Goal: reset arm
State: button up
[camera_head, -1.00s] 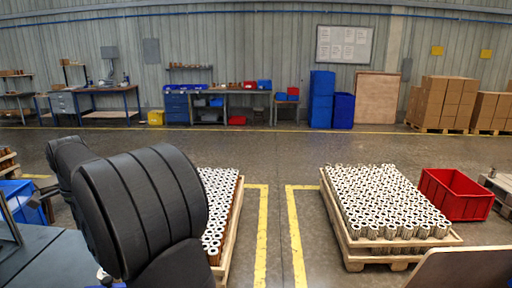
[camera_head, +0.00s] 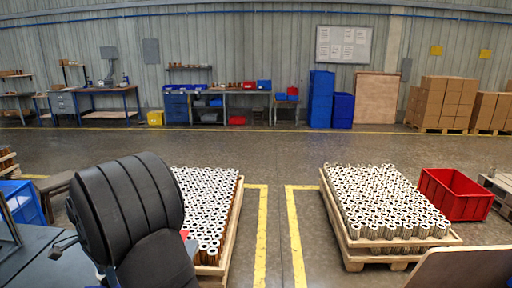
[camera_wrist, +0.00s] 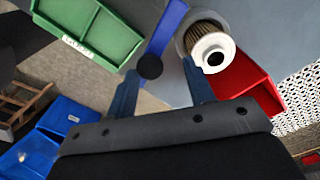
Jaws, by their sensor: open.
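My gripper (camera_wrist: 160,69) shows in the wrist view with its two blue fingers spread apart and nothing held between them. A filter cartridge (camera_wrist: 213,49) with a white ring end and brown pleated side is just beyond the right fingertip, apart from the grip. A black round disc (camera_wrist: 149,67) shows between the fingers, near the left one. In the head view my black arm fills the lower left and hides part of the left pallet; I cannot make out the fingers there.
Green (camera_wrist: 88,28), red (camera_wrist: 250,82) and blue (camera_wrist: 58,128) bins surround the gripper in the wrist view. In the head view, left (camera_head: 237,215) and right (camera_head: 352,258) pallets carry many cartridges. A red crate (camera_head: 455,195) stands at right. The yellow-lined aisle between the pallets is clear.

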jog(key=shift+w+a+n, duration=0.1)
jog(key=shift+w+n, duration=0.1)
jog(key=shift+n, duration=0.3)
dwell(0.5)
jog(key=o, duration=1.1)
jog(key=shift+o, duration=0.2)
notch_tip(320, 180, up, 8)
jog(key=w+d+f+n+t+y, duration=0.1)
jog(key=d+n+t+y, duration=0.1)
jog(key=n+y, duration=0.25)
jog(key=x, duration=0.9)
jog(key=shift+w+d+n, duration=0.15)
jog(key=shift+w+n, duration=0.2)
jog(key=shift+w, duration=0.1)
jog(key=shift+f+h, duration=0.1)
jog(key=shift+h, duration=0.15)
jog(key=v, duration=1)
jog(key=shift+s, duration=0.15)
